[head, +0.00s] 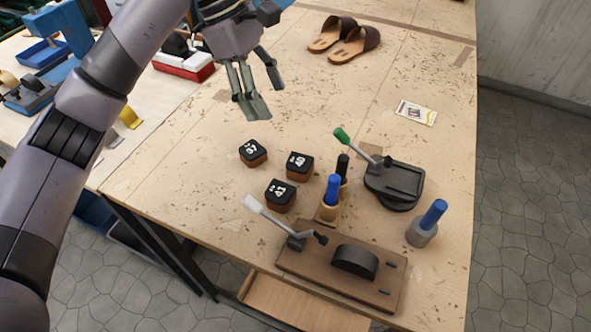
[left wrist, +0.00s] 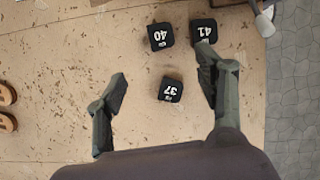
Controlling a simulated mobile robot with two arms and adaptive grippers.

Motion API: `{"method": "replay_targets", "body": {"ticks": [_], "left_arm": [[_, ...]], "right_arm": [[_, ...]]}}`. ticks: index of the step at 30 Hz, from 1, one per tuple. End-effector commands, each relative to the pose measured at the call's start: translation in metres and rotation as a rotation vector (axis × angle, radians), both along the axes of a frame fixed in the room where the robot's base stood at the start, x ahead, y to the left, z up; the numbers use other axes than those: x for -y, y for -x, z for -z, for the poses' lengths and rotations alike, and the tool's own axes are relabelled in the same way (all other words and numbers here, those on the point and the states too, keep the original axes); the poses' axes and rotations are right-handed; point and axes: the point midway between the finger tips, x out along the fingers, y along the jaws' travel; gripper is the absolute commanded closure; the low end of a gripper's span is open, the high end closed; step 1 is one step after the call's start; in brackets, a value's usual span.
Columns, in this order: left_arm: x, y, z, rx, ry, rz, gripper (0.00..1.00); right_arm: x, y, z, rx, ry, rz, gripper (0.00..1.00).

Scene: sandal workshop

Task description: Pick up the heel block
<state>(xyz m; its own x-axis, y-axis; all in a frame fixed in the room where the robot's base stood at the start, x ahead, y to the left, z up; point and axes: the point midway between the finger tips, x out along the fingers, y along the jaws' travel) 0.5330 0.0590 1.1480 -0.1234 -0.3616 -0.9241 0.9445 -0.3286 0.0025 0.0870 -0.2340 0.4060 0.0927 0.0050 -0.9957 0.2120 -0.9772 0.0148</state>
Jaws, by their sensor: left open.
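Three small blocks with black numbered tops and brown sides stand on the workbench (head: 220,120). Block 37 (head: 253,153) is at the left, block 40 (head: 299,166) to its right, and block 41 (head: 280,196) nearer the front. My left gripper (head: 258,103) is open and empty, above the bench and behind the blocks in the head view. In the left wrist view, block 37 (left wrist: 170,90) shows between the open fingers (left wrist: 162,75), below them and untouched. Block 40 (left wrist: 160,37) and block 41 (left wrist: 203,30) are farther up that view; a fingertip overlaps block 41's edge.
A wooden clamp board (head: 296,264) with a black half-round piece (head: 355,262) sits at the front. Blue and black handled tools (head: 331,195), a dark lever fixture (head: 394,182) and a blue-handled tool (head: 427,222) stand right of the blocks. Sandals (head: 345,40) lie at the back.

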Motion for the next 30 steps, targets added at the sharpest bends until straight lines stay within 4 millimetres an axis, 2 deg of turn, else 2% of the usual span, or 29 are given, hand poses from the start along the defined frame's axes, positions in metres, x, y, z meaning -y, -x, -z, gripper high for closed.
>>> {"method": "replay_targets", "body": {"ticks": [15, 23, 30], "left_arm": [[0.036, 0.015, 0.092, -0.008, -0.001, 0.003, 0.37], [0.043, 0.016, 0.112, -0.005, -0.001, 0.001, 0.37], [0.049, 0.02, 0.143, -0.008, 0.0, 0.001, 0.37]], "right_arm": [[0.0, 0.001, -0.033, -0.001, 0.0, -0.001, 0.38], [0.0, 0.001, -0.039, -0.001, -0.001, -0.001, 0.38], [0.0, 0.001, -0.062, -0.001, 0.0, -0.001, 0.38]]}}
